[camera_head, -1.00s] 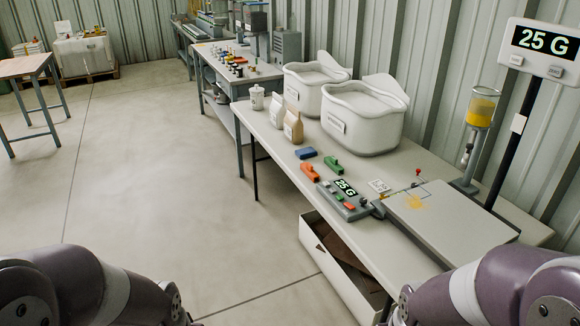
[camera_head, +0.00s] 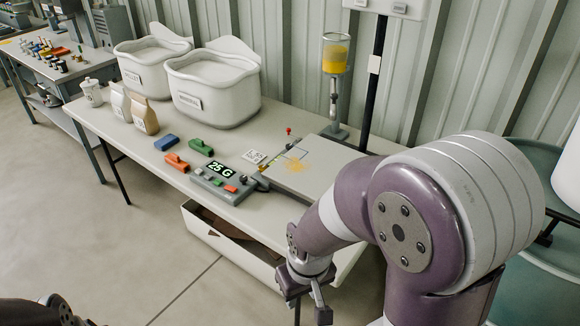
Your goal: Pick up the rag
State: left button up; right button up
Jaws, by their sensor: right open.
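A brown, cloth-like thing (camera_head: 222,222) lies inside the white open box (camera_head: 250,265) under the table's front edge. It may be the rag, but most of it is hidden by the table and the box wall. No other rag shows clearly. My right gripper (camera_head: 308,308) is at the lower middle, in front of the table and by the right end of the box. It is open with nothing between its fingers, and its tips are near the bottom edge. Only a dark part of my left arm shows at the lower left; its gripper is out of view.
The white table (camera_head: 130,135) carries two white tubs (camera_head: 215,95), small bags (camera_head: 143,115), coloured blocks (camera_head: 177,161) and a control box reading 25 G (camera_head: 222,183). A flat scale plate (camera_head: 310,180) holds yellow powder (camera_head: 296,165). A teal drum (camera_head: 540,190) stands at right. Floor at left is clear.

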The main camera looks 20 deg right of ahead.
aim_at(167, 141)
jog(key=i+j, duration=0.2)
jog(key=i, duration=0.5)
jog(key=i+j+u, duration=0.15)
jog(key=i, duration=0.55)
jog(key=i+j, duration=0.25)
jog(key=i, duration=0.45)
jog(key=i+j+u, duration=0.1)
jog(key=i, duration=0.65)
